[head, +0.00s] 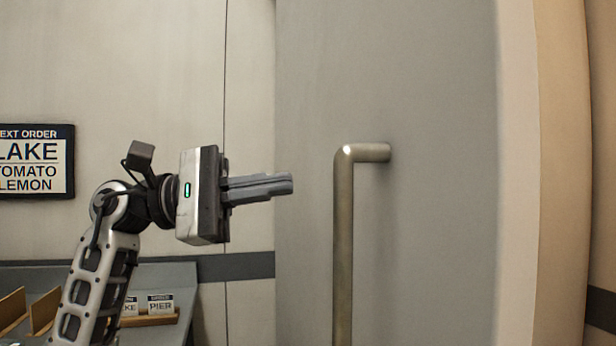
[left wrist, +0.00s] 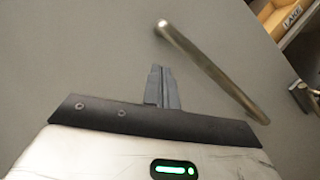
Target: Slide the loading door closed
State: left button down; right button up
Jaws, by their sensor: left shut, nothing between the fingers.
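The loading door (head: 440,200) is a large grey panel filling the middle and right of the head view; it also fills most of the left wrist view (left wrist: 70,60). Its handle (head: 343,240) is a vertical metal bar with a bent top end; in the left wrist view the handle (left wrist: 215,72) runs diagonally. My left gripper (head: 291,183) is shut and empty, with its fingers pointing right toward the handle. In the head view the fingertips appear a short way left of the bar, apart from it. The handle's lower end is out of the head view. My right gripper is not in view.
A beige upright frame (head: 560,180) borders the door on the right. At the lower left is a grey counter (head: 170,272) with a wooden holder of labelled cards (head: 160,303). An order sign (head: 35,162) hangs on the pale wall. The space before the door looks clear.

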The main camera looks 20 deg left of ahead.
pick_arm(q)
jog(key=s+a+r+m+t+y+b, duration=0.1)
jog(key=s+a+r+m+t+y, duration=0.25)
jog(key=a+r, duration=0.2)
jog(key=w+d+f+y+p, duration=0.1)
jog(key=w+d+f+p, duration=0.1)
jog(key=d, duration=0.8)
jog(key=shift+w+d, duration=0.4)
jog(key=shift+w, duration=0.15)
